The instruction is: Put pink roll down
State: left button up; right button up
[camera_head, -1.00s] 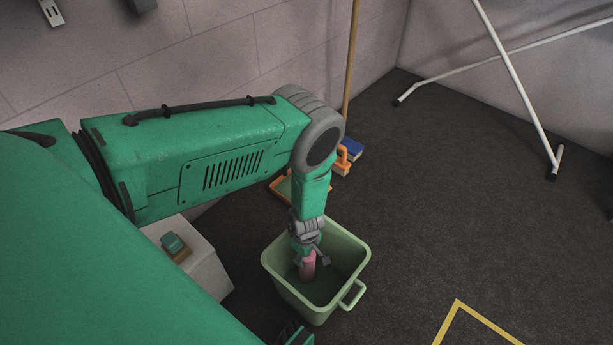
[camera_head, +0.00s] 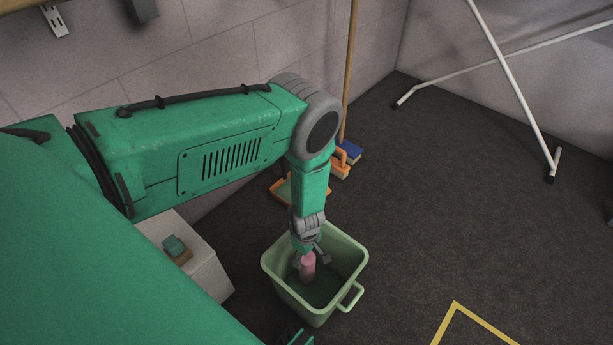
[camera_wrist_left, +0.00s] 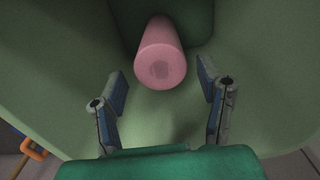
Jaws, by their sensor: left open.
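The pink roll (camera_head: 308,267) is upright inside a light green basket (camera_head: 357,262) on the floor. In the left wrist view the pink roll (camera_wrist_left: 161,55) shows its round end, with visible gaps to the fingers on both sides. My left gripper (camera_head: 309,256) points down into the basket, over the roll. The roll's lower end is hard to see.
A white block (camera_head: 207,277) with a small teal item (camera_head: 173,245) stands left of the basket. An orange dustpan (camera_head: 283,191), a brush (camera_head: 343,164) and a wooden pole are behind it. A white rack (camera_head: 515,90) stands at right. Dark floor (camera_head: 440,200) is clear.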

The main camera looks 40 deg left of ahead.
pick_arm(q)
notch_tip(320, 180, up, 9)
jog(key=p, duration=0.3)
jog(key=s+a+r+m+y, duration=0.1)
jog(key=s+a+r+m, duration=0.1)
jog(key=s+r+m, duration=0.3)
jog(key=s+a+r+m+y, duration=0.1)
jog(key=s+a+r+m, duration=0.15)
jog(key=s+m, duration=0.4)
jog(key=s+d+r+m+h, duration=0.2)
jog(key=s+d+r+m, duration=0.2)
jog(key=s+r+m, duration=0.2)
jog(key=s+r, duration=0.2)
jog(key=s, duration=0.1)
jog(key=shift+d+t, duration=0.2)
jog(key=shift+t, duration=0.1)
